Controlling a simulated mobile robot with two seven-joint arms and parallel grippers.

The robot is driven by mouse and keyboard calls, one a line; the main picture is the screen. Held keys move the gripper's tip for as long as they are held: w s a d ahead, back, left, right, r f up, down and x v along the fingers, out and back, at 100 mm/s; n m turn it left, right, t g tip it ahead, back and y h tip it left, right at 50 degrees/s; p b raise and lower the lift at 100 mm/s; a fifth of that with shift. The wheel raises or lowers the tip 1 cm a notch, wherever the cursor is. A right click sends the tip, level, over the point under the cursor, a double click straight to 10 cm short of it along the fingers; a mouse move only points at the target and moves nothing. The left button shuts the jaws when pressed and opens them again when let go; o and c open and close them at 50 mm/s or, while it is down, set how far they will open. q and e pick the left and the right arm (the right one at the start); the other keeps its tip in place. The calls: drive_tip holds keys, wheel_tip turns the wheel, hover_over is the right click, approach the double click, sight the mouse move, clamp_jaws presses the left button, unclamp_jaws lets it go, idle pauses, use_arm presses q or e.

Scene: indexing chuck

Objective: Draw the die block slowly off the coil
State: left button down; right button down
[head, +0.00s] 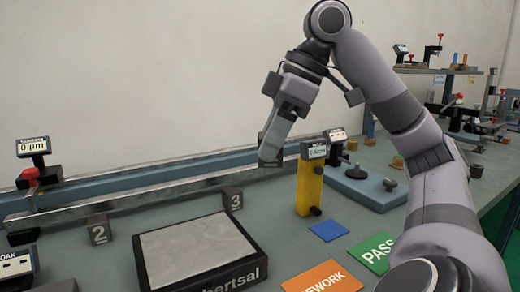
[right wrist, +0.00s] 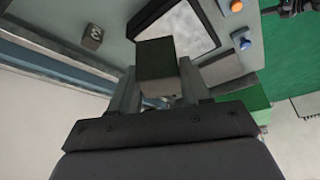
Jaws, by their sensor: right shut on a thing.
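My right gripper (head: 270,158) is shut on the die block, high above the bench near the long rail. In the right wrist view, the dark grey die block (right wrist: 156,58) sits between the fingers. In the head view the finger and wrist mostly hide it. A black-framed unit with a pale grey top (head: 262,250), lettered on its front, stands on the bench in the foreground. It also shows in the right wrist view (right wrist: 198,20) beyond the block. No part is plainly marked as the coil. My left gripper is not in view.
Blocks marked 2 (head: 98,230) and 3 (head: 232,199) stand before the blue rail (head: 110,184). A yellow post with a display (head: 310,188) stands right of the gripper. An orange REWORK card (head: 322,277), a blue card (head: 328,230) and a green PASS card (head: 373,253) lie in front.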

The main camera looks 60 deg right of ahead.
drive_tip(key=shift+s+d+r+b, duration=0.25)
drive_tip(key=shift+s+d+b, duration=0.65)
drive_tip(key=shift+s+d, duration=0.2)
drive_tip(key=s+d+r+b, duration=0.1)
drive_tip(key=s+d+b, duration=0.2)
drive_tip(key=s+d, duration=0.2)
drive_tip(key=shift+s+d, duration=0.25)
drive_tip(key=shift+d, duration=0.25)
idle(0.5)
drive_tip(key=s+d+r+p, duration=0.1)
drive_tip(key=s+d+p, duration=0.1)
drive_tip(key=s+d, duration=0.3)
drive_tip(key=shift+s+d+p, duration=0.3)
drive_tip(key=shift+s+d, duration=0.05)
drive_tip(key=shift+d, duration=0.2)
idle(0.4)
